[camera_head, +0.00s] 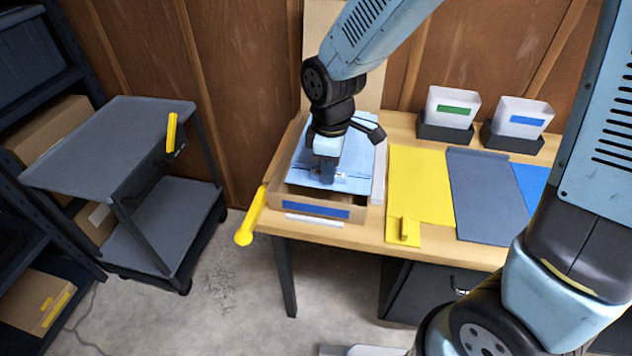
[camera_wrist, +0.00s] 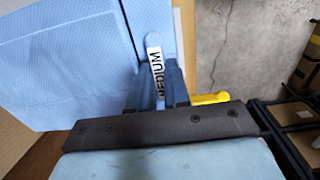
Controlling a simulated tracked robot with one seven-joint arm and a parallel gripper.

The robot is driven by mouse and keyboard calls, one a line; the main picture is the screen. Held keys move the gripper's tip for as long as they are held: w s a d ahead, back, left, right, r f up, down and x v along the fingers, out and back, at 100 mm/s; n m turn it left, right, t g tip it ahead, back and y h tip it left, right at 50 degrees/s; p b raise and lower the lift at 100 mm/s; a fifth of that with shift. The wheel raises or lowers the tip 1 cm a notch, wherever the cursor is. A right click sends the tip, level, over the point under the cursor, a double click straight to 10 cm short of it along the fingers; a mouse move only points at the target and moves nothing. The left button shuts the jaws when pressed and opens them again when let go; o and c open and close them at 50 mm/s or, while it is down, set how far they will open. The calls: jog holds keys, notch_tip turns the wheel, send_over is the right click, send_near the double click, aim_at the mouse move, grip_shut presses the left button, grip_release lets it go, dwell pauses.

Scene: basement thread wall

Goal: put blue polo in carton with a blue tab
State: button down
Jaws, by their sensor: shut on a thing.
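The carton (camera_head: 288,204) with a blue tab (camera_head: 317,211) on its front wall stands at the left end of the wooden table. The folded light-blue polo (camera_head: 308,168) lies in or just over the carton's opening; its exact height is unclear. My gripper (camera_head: 328,178) is above the carton, shut on the polo's edge. In the wrist view, the polo (camera_wrist: 60,62) fills the left side, and a white label reading "MEDIUM" (camera_wrist: 156,65) shows between the fingers of my gripper (camera_wrist: 158,80). Much of the carton's inside is hidden by the polo and my arm.
A yellow mat (camera_head: 420,185), a grey mat (camera_head: 485,195) and a blue mat (camera_head: 533,188) lie right of the carton. Bins with a green label (camera_head: 453,109) and a blue label (camera_head: 527,121) stand behind. A grey cart (camera_head: 110,150) stands left, with floor between.

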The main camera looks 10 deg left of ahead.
jog(key=shift+w+a+f, duration=0.4)
jog(key=shift+w+f, duration=0.05)
jog(key=shift+f, duration=0.25)
jog(key=shift+w+a+f, duration=0.4)
jog(key=shift+f, duration=0.3)
jog(key=shift+w+a+f, duration=0.4)
jog(key=shift+w+f, duration=0.05)
jog(key=shift+f, duration=2.45)
jog(key=c, duration=1.1)
grip_release()
notch_tip(320, 180, up, 13)
jog(key=shift+r, duration=0.15)
